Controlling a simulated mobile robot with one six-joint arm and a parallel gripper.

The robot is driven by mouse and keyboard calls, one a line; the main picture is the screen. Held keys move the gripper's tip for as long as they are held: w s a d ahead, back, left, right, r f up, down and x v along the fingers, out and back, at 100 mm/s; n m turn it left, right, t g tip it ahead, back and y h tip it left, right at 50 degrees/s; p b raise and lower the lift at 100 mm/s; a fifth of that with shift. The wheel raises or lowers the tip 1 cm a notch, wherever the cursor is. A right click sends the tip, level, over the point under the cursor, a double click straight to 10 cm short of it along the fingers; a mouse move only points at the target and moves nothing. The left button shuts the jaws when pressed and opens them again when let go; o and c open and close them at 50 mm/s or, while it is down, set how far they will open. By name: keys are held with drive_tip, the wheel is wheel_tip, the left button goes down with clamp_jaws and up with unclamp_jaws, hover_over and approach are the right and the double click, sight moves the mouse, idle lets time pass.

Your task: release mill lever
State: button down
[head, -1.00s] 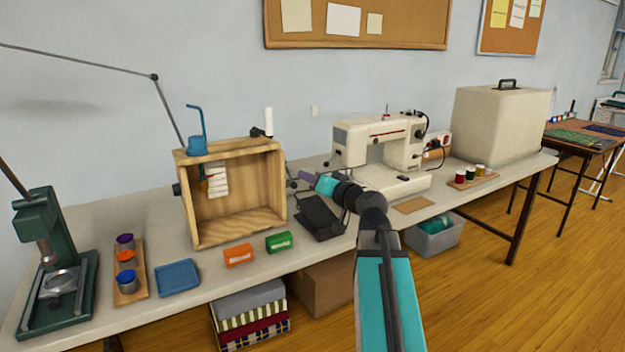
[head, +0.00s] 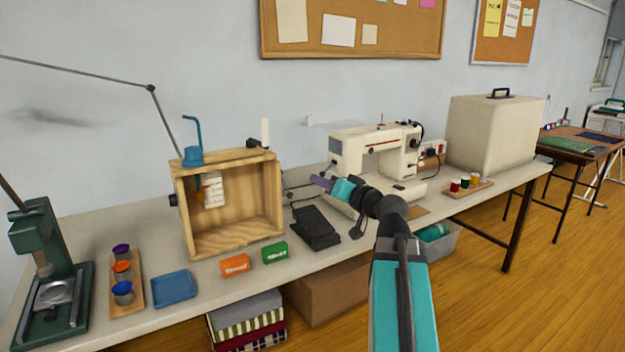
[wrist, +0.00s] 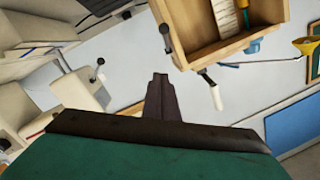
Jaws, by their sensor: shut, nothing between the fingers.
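The wooden crate (head: 232,240) stands on the bench with its open side facing me. A blue cup-like piece with a bent blue rod (head: 194,150) sits at its top. A white upright handle with a dark collar (head: 265,131) is at its upper right edge and also shows in the wrist view (wrist: 217,98). A dark knob (wrist: 165,28) is beside the crate. I cannot tell which part is the mill lever. My gripper (head: 318,181) is shut and empty, right of the crate and apart from it; its dark fingers (wrist: 160,82) are together in the wrist view.
A white sewing machine (head: 390,150) stands behind and right of my gripper, with a black pedal (head: 315,228) below left. A green press (head: 45,260), a blue tray (head: 174,288), and orange (head: 235,265) and green boxes (head: 275,252) line the bench to the left.

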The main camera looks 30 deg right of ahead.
drive_tip(key=s+d+b, duration=0.1)
drive_tip(key=s+b, duration=0.4)
drive_tip(key=s, duration=0.1)
drive_tip(key=shift+f, duration=0.35)
drive_tip(key=shift+s, duration=0.1)
idle(0.6)
